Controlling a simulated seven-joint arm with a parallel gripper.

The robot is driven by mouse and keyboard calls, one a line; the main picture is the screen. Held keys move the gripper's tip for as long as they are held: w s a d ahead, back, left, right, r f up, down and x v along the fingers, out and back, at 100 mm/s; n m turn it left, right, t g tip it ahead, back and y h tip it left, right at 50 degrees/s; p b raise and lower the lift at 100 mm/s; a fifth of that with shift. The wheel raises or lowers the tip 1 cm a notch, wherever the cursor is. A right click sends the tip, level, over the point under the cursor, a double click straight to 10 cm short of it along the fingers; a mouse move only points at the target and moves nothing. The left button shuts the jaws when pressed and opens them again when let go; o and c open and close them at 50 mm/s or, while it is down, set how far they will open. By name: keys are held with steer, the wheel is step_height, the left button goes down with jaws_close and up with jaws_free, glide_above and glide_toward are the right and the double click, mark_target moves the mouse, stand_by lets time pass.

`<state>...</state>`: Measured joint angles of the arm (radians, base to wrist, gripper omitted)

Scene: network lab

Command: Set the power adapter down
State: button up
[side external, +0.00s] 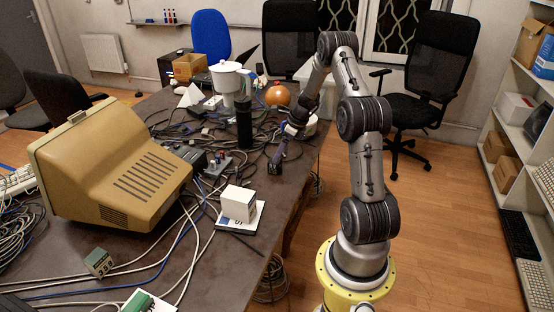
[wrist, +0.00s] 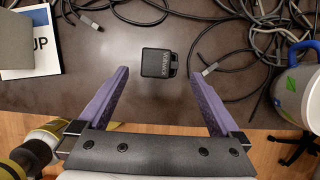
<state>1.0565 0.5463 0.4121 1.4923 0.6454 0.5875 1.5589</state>
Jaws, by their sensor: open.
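The black power adapter (wrist: 156,63) lies on the dark table in the wrist view, with pale lettering on its face. My gripper (wrist: 158,92) is open, its two purple fingers spread wide on either side and short of the adapter. Nothing is between the fingers. In the side external view, my gripper (side external: 276,164) hangs low over the table's right edge. The adapter is hard to make out there, close to the fingertips.
Tangled black cables (wrist: 247,45) lie right of the adapter, beside a white mug-like container (wrist: 299,90). A white box (side external: 238,203) stands on a printed sheet (side external: 256,219) nearby. A black cylinder (side external: 244,123) stands behind. The table's edge is close by.

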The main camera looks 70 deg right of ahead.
steer(key=v, duration=0.5)
steer(key=w+a+r+n, duration=0.1)
steer(key=a+r+n, duration=0.8)
steer(key=a, duration=0.4)
steer(key=w+a+r+n, duration=0.2)
steer(key=a+r+n, duration=0.6)
steer(key=a, duration=0.5)
steer(key=s+a+r+n+t, duration=0.1)
steer(key=s+a+r+n, duration=0.1)
steer(key=s+a+n, duration=1.3)
steer(key=s+n, duration=0.1)
steer(key=n, duration=0.3)
steer(key=shift+r, duration=0.2)
